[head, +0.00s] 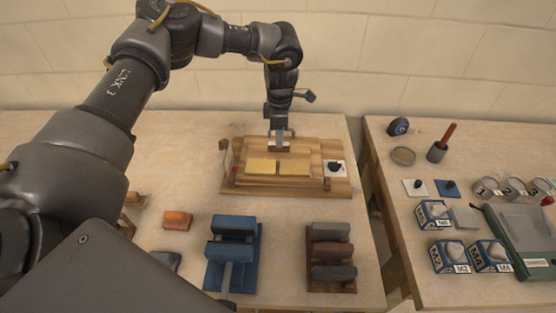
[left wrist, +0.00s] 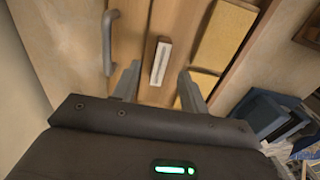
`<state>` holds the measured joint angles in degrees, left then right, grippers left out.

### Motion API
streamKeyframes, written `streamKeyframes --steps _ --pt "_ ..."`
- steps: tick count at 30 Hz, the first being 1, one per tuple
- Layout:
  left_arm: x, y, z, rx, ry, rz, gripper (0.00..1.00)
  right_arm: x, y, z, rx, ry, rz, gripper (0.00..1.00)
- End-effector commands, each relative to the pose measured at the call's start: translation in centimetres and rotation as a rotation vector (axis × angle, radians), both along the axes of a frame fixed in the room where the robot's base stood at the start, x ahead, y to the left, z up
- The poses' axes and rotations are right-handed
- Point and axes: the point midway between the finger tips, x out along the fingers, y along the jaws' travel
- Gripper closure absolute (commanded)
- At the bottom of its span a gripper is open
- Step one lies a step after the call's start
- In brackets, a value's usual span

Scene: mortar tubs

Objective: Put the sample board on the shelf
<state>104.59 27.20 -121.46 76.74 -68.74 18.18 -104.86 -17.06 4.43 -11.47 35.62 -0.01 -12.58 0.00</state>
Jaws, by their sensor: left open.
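A wooden board (head: 210,187) lies on the left table, with two yellow tiles (head: 262,166) on it; I take it to be the sample board. A small brown block with a pale top (head: 278,149) stands on it behind the tiles. My left gripper (head: 281,137) points down over this block. In the left wrist view the gripper (left wrist: 158,82) is open, its fingers on either side of the pale-topped block (left wrist: 160,62), with gaps visible. A grey handle (left wrist: 110,40) is on the board's edge there. I cannot make out a shelf. My right gripper is not in view.
In front stand a blue clamp-like rack (head: 235,228), a holder with dark bars (head: 331,257) and an orange block (head: 177,220). A wall rises behind.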

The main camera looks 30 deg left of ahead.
Motion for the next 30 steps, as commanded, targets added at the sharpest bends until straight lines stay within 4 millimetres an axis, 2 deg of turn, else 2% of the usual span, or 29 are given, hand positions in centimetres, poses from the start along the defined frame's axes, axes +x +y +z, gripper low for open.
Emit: streamKeyframes --steps 2,7,15,25,30 --pt "-0.3 0.2 -0.9 0.0 0.004 0.001 0.56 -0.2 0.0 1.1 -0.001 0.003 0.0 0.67" --pt "-0.2 0.2 -2.9 0.001 0.002 0.003 0.56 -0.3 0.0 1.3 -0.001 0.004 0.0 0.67" --pt "-0.2 0.2 -3.3 0.001 0.0 0.002 0.56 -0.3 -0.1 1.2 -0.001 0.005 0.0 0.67" --pt "-0.2 0.2 -3.3 0.001 0.0 0.002 1.0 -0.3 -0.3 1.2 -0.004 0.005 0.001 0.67" --pt "-0.2 0.2 -3.2 0.0 -0.001 0.002 1.0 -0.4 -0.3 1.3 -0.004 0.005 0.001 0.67"
